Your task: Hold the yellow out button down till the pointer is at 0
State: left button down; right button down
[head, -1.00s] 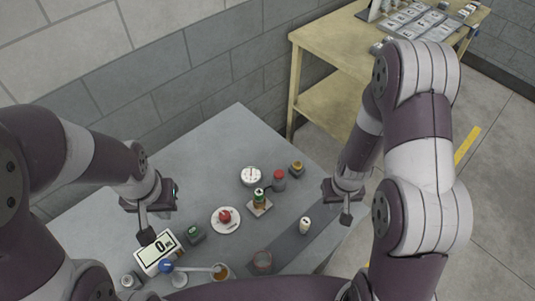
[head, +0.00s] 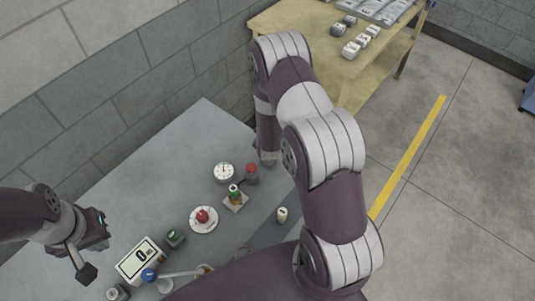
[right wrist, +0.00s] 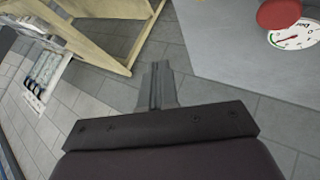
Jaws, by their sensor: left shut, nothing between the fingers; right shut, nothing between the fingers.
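The yellow out button is not clearly visible. In the head view my right arm comes down over the spot to the right of the red button (head: 251,168), and only a small tan patch shows there. The white dial gauge (head: 223,172) stands left of the red button. It shows partly in the right wrist view (right wrist: 292,38) with a green arc, but I cannot read its pointer. My right gripper (right wrist: 157,75) is shut and empty; I cannot tell whether it touches a button. My left gripper (head: 88,272) is shut and empty, left of the digital display.
The digital display (head: 140,260) reads 0. A green button box (head: 175,238), a red knob on a white plate (head: 204,218), a green-topped part on a small plate (head: 235,196) and a white cylinder (head: 282,214) stand on the grey table (head: 150,190). A wooden bench (head: 300,30) stands behind.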

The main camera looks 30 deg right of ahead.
notch_tip(320, 180, down, 9)
jog(key=b, duration=0.7)
jog(key=shift+r, duration=0.1)
dwell(1.7)
jog(key=shift+f+b, duration=0.4)
jog(key=shift+s+f+b, duration=0.1)
jog(key=shift+f+b, duration=0.3)
jog(key=shift+f, duration=0.1)
dwell(0.4)
jog(key=shift+r, duration=0.1)
dwell(2.6)
jog(key=shift+r+p, duration=0.75)
jog(key=shift+r, duration=0.1)
